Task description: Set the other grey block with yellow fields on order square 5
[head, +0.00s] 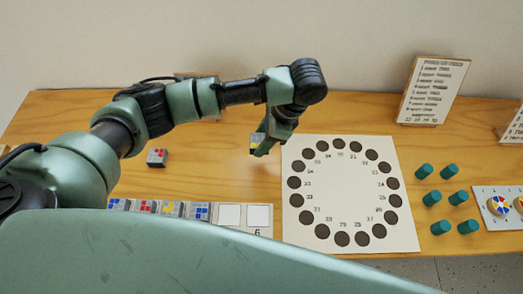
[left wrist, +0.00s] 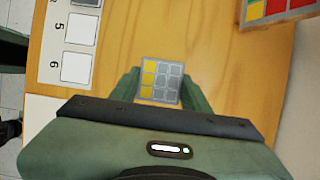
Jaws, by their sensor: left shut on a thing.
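My left gripper (head: 260,146) is shut on a grey block with yellow fields (left wrist: 161,81). The block shows between the two green fingers in the left wrist view, with a yellow column on its left side. In the head view this block (head: 254,142) is partly covered by the gripper, left of the round-hole card. The order strip (head: 240,228) lies in front of it. Order square 5 (head: 229,215) and square 6 (head: 258,216) are empty; in the left wrist view square 5 (left wrist: 81,29) is at upper left. My right gripper is not in view.
Several coloured blocks (head: 172,209) fill the strip's squares left of square 5. A loose grey block with red fields (head: 157,158) lies farther left. A white card with dark circles (head: 340,190), several teal cylinders (head: 432,198) and a standing list board (head: 436,90) are to the right.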

